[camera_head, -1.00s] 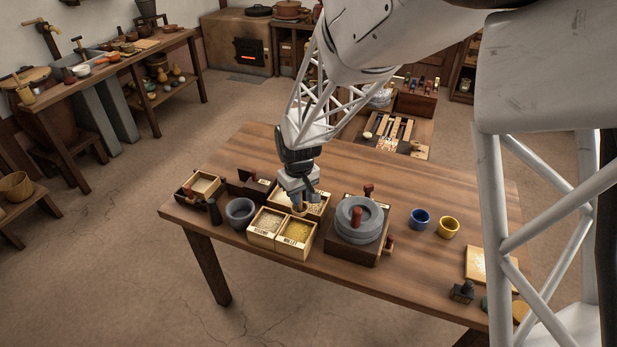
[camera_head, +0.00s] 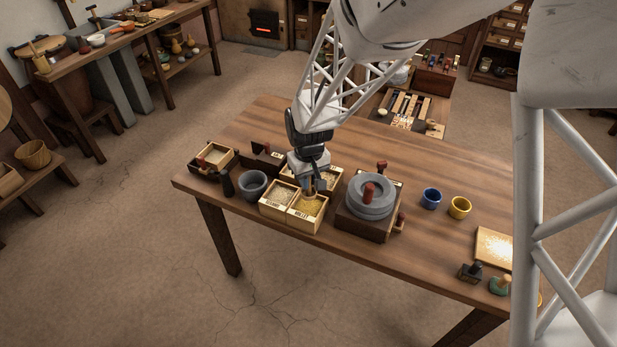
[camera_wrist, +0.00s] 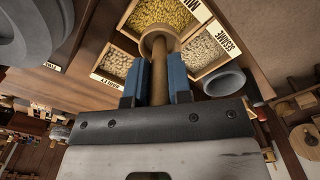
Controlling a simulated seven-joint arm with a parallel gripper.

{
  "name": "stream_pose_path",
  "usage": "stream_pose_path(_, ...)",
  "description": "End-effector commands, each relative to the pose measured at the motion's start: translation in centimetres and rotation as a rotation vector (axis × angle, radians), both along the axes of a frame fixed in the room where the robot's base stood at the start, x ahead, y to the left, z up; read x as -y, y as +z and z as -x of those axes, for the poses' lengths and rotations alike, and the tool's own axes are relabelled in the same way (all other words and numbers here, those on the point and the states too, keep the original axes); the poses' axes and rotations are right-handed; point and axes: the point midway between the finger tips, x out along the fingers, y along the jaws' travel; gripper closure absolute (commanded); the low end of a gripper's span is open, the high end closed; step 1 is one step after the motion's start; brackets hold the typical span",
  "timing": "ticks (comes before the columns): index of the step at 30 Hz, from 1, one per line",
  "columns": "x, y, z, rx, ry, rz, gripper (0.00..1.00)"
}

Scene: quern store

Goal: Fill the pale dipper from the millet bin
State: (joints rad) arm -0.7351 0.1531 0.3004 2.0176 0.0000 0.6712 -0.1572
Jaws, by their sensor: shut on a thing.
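The millet bin (camera_head: 318,222) is a pale wooden box of yellow grain at the front of the table, and its grain (camera_wrist: 172,12) fills the top of the wrist view. My gripper (camera_head: 311,182) is above the back part of this bin. Its blue fingers (camera_wrist: 157,85) are shut on the upright handle of the pale dipper (camera_wrist: 160,75), a tan wooden piece with a round cup at its far end. The cup overlaps the bin's back edge in the wrist view. Whether it touches the grain, and what it holds, I cannot tell.
The sesame bin (camera_head: 270,212) adjoins on the left, and another grain bin (camera_wrist: 113,66) lies behind. A grey bowl (camera_head: 252,185) stands further left. A stone quern (camera_head: 370,197) stands close on the right. Blue (camera_head: 431,198) and yellow (camera_head: 459,207) cups stand beyond it.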

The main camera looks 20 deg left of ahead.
Motion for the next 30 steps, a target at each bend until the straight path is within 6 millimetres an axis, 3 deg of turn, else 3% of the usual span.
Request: stream_pose_path(30,0.0,-5.5,0.0,0.0,0.0,0.0,1.0)
